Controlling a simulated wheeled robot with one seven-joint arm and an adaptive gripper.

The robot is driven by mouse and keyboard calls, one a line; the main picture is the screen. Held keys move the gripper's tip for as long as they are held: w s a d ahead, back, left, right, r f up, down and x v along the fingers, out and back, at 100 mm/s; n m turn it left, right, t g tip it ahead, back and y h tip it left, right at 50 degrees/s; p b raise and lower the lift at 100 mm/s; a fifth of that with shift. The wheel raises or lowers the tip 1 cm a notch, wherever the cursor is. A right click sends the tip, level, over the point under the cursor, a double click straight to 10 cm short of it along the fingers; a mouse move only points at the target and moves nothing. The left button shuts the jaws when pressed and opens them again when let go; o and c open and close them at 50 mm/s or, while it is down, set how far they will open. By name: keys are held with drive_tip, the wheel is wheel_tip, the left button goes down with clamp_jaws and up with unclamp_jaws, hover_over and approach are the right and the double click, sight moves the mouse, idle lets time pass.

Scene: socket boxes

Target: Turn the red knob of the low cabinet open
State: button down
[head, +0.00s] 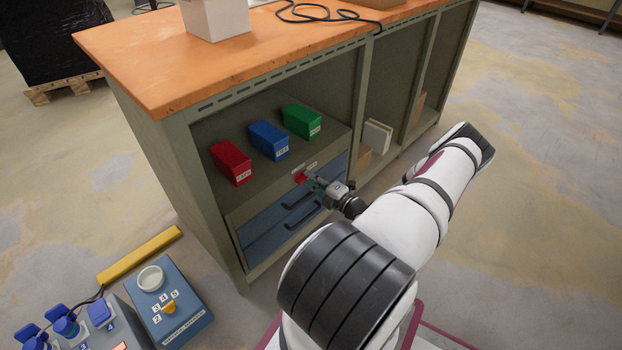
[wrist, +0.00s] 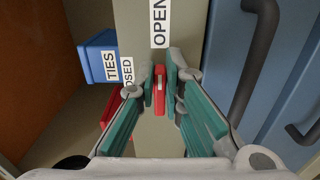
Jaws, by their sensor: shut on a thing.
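The low cabinet (head: 176,165) stands under an orange worktop. In the wrist view the knob (wrist: 160,90) is a narrow red bar, upright in the picture and roughly in line with the OPEN label (wrist: 160,22). The other label (wrist: 127,74), partly hidden and ending in "OSED", lies to its upper left. My gripper (head: 312,182) reaches the knob from the right. In the wrist view its teal fingers (wrist: 162,92) are shut on the knob, one on each side.
Red (head: 231,162), blue (head: 268,140) and green (head: 301,121) bins stand on the shelf above the drawers. Black drawer handles (head: 300,200) stick out just below my gripper. A blue control box (head: 170,305) and a yellow bar (head: 140,255) lie at the lower left.

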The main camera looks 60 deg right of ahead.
idle(0.4)
drive_tip(key=c, duration=1.7)
unclamp_jaws()
drive_tip(key=shift+s, duration=0.1)
drive_tip(key=v, duration=1.1)
drive_tip(key=shift+s, duration=0.4)
drive_tip(key=shift+f, duration=0.1)
